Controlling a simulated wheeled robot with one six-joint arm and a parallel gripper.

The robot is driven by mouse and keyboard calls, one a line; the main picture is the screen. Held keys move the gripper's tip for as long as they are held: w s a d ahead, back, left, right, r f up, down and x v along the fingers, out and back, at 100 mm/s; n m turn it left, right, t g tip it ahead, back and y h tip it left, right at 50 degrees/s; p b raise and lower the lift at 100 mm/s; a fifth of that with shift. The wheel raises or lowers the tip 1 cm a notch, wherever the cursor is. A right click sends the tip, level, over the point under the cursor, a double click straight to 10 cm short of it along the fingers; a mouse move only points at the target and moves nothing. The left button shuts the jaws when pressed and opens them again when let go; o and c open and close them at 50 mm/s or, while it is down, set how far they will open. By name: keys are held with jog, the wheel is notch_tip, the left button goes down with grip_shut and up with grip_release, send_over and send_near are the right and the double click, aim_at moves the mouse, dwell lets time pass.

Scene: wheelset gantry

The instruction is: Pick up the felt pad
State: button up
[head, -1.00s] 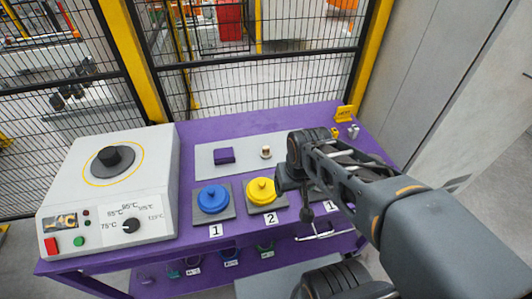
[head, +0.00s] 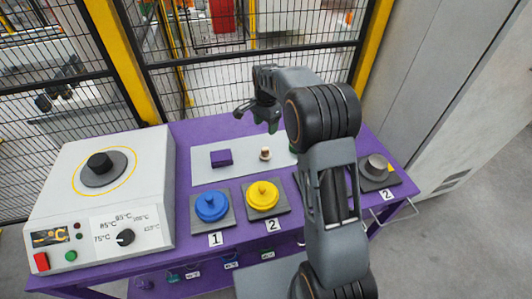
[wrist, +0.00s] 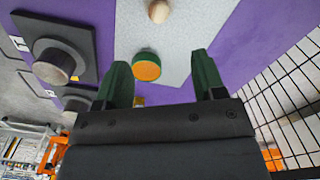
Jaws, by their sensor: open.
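A small purple block (head: 221,157), which may be the felt pad, lies on the left of a pale mat (head: 205,177). A small wooden-topped piece (head: 265,153) stands to its right and shows in the wrist view (wrist: 158,11). A green round piece with an orange face (wrist: 146,66) is on the mat in the wrist view; in the head view my arm mostly hides it. My gripper (head: 257,117) is open and empty, raised above the back of the mat. Its dark green fingers (wrist: 161,72) are apart in the wrist view. The purple block is not in the wrist view.
The purple table carries a white heater box (head: 100,190) at left, blue (head: 211,205) and yellow (head: 262,195) lidded pieces in front, and a grey cylinder (head: 376,165) at right. A black mesh fence (head: 250,72) stands close behind.

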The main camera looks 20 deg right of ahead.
aim_at(265, 149)
notch_tip(265, 149, down, 8)
jog(key=shift+a+r, duration=0.1)
jog(key=shift+s+a+f+p, duration=0.1)
jog(key=shift+f+p, duration=0.25)
jog(key=shift+f, duration=1)
jog(key=shift+s+f+p, duration=0.1)
jog(key=shift+f+p, duration=0.2)
jog(key=shift+f, duration=1.05)
jog(key=shift+c, duration=0.3)
jog(key=c, duration=0.9)
